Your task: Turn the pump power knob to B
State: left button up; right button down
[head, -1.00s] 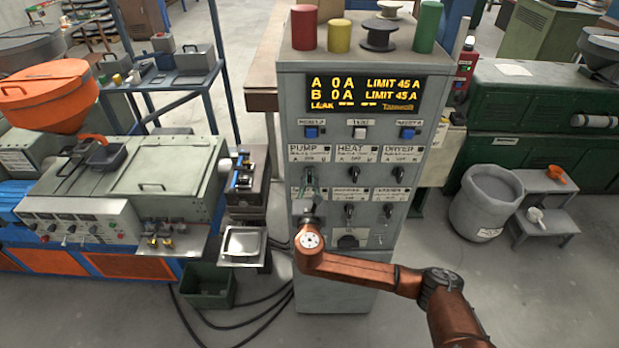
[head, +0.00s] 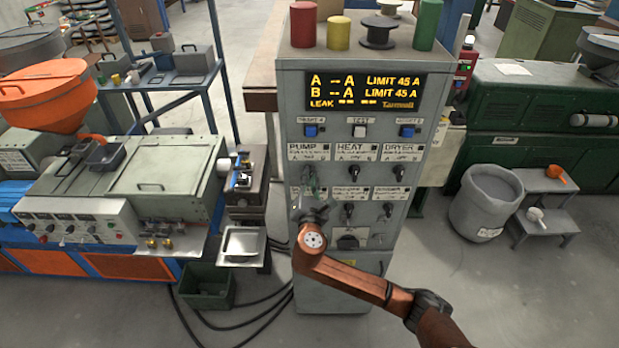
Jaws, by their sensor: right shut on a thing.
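The grey cabinet (head: 284,112) stands in the middle, with rows of dark knobs on its front. The pump knob (head: 309,172) sits under the PUMP label (head: 302,148) at the upper left of these rows. My right gripper (head: 309,184) reaches up to it from below and is shut on it. The gripper and arm hide much of the knob, so I cannot tell which way it points. The display (head: 365,91) shows dashes for A and B, each with LIMIT 45 A. My left gripper is out of view.
The heat knob (head: 354,170) and dryer knob (head: 399,171) are close on the right, with more knobs below. Colored spools, including a red one (head: 303,26), stand on top.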

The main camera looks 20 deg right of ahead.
jog(key=shift+f+m, duration=0.1)
jog(key=shift+m, duration=1.3)
jog(key=shift+b, duration=0.3)
jog(key=c, duration=2)
grip_release()
jog(key=v, duration=1.2)
